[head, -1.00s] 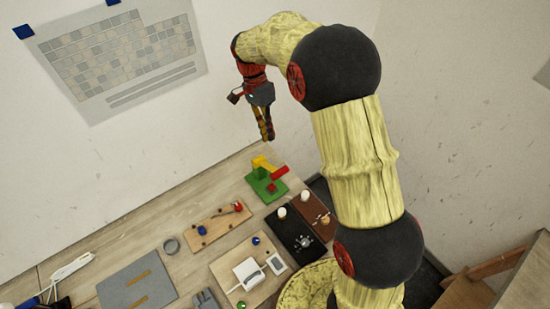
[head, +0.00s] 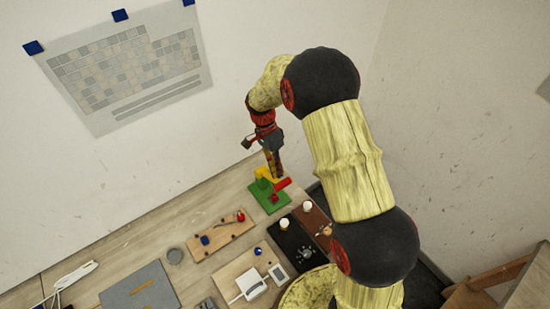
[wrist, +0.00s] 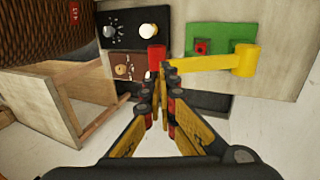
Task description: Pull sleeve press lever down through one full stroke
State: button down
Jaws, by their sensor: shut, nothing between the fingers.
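The sleeve press stands near the back right of the bench, with a green base (head: 270,200) and a yellow lever arm. In the wrist view its green base (wrist: 205,36), yellow arm (wrist: 210,62) and red end grip (wrist: 155,58) show. The arm lies across the picture with the red grip at its left end. My gripper (head: 279,174) is shut and empty, pointing down just over the press. In the wrist view its fingertips (wrist: 163,77) appear just beside the red grip; contact cannot be told. A small red part (wrist: 202,47) sits on the green base.
A black panel (wrist: 184,28) with a knob and a brown panel (wrist: 124,66) lie beside the press. A wooden board (head: 220,236) with small parts and a grey mat (head: 138,288) are further left. A wooden box-like frame (wrist: 50,85) shows left in the wrist view.

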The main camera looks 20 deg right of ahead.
jog(key=shift+x, duration=0.95)
